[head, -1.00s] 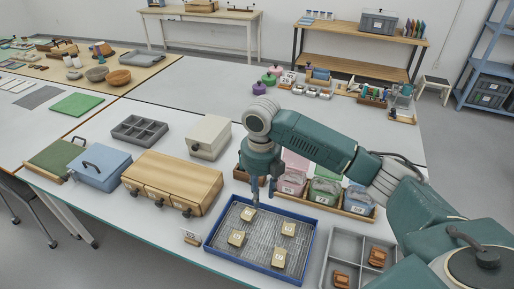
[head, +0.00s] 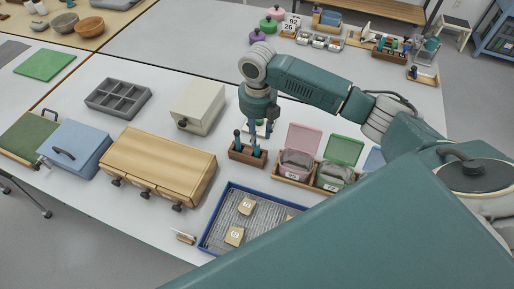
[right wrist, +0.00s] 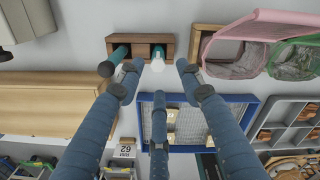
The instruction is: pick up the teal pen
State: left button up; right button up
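A small wooden holder (head: 246,157) with two compartments stands behind the blue-rimmed tray. A dark teal upright pen-like item (head: 238,138) is in its left part, and another teal one (head: 257,151) is in its right part. In the right wrist view, the holder (right wrist: 168,40) shows a green-teal item (right wrist: 115,58) at left and a teal one with a white end (right wrist: 158,63) at right. I cannot tell for certain which is the teal pen. My right gripper (head: 258,132) is above the holder, its fingers (right wrist: 160,75) open and spread around the white-ended item. My left gripper is not in view.
The blue-rimmed tray (head: 205,232) with labelled sherds lies in front of the holder. A pink-lidded bin (head: 300,140) and a green-lidded bin (head: 343,150) stand at right. A wooden drawer box (head: 160,160) and a cream box (head: 198,105) stand at left.

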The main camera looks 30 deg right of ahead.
aim_at(257, 152)
jog(key=f+p, duration=0.2)
jog(key=f, duration=0.3)
jog(key=shift+w, duration=0.2)
jog(key=shift+f, duration=0.45)
jog(key=shift+c, duration=0.7)
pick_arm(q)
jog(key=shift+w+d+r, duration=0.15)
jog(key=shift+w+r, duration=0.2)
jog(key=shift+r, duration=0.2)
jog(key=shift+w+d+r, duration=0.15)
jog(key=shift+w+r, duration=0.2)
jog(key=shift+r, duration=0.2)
pick_arm(e)
grip_shut()
